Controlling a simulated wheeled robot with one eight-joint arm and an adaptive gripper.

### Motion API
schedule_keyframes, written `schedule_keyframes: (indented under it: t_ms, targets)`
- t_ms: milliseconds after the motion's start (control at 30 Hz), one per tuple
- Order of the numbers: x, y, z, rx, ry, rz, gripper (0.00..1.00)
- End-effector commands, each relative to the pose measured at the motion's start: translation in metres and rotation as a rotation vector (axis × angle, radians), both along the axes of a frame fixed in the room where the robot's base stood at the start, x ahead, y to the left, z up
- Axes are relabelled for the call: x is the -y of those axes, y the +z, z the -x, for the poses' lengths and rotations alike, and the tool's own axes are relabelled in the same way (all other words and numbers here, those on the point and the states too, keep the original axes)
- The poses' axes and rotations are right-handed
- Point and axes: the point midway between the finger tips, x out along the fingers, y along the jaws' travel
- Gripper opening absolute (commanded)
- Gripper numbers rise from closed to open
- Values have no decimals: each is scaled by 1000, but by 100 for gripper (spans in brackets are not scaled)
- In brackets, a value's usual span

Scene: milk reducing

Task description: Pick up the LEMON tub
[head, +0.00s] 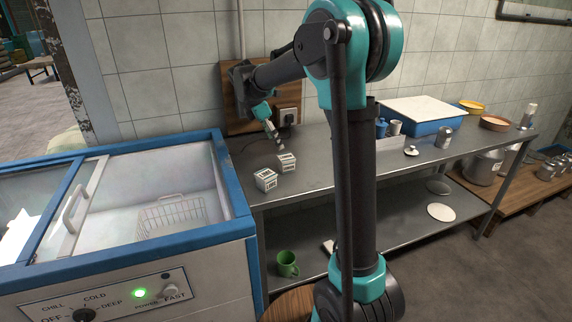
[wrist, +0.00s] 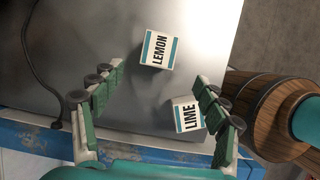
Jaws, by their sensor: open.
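The LEMON tub (wrist: 158,50) is a small white tub with teal bands and black lettering. In the wrist view it stands on the steel table ahead of the fingertips, roughly between their lines. In the head view it is the farther right tub (head: 287,163). The LIME tub (wrist: 186,116), a similar tub, stands closer to my palm beside the right finger in the wrist view; the head view shows it at front left (head: 265,181). My gripper (wrist: 160,75) is open with nothing held. In the head view my gripper (head: 277,144) is above and behind the tubs, small and partly unclear.
The steel table (head: 330,174) has bare room around the tubs. A blue-rimmed freezer (head: 238,222) adjoins its left end. A black cable (wrist: 40,70) lies near the wall. Canisters and a blue-white box (head: 415,112) stand farther right. A wooden barrel (wrist: 255,98) is beyond the front edge.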

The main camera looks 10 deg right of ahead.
Motion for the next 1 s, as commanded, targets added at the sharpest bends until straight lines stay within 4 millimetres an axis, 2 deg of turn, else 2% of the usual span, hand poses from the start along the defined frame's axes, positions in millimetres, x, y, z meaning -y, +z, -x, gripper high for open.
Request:
schedule_keyframes:
  t_ms: [100, 233, 533, 800, 1000]
  targets:
    - [9, -23, -2, 1, -2, 0, 74]
    - [18, -42, -4, 1, -2, 0, 74]
    - [26, -62, -7, 1, -3, 0, 74]
    - [41, -95, -12, 1, -2, 0, 74]
    - [45, -103, -13, 2, -1, 0, 74]
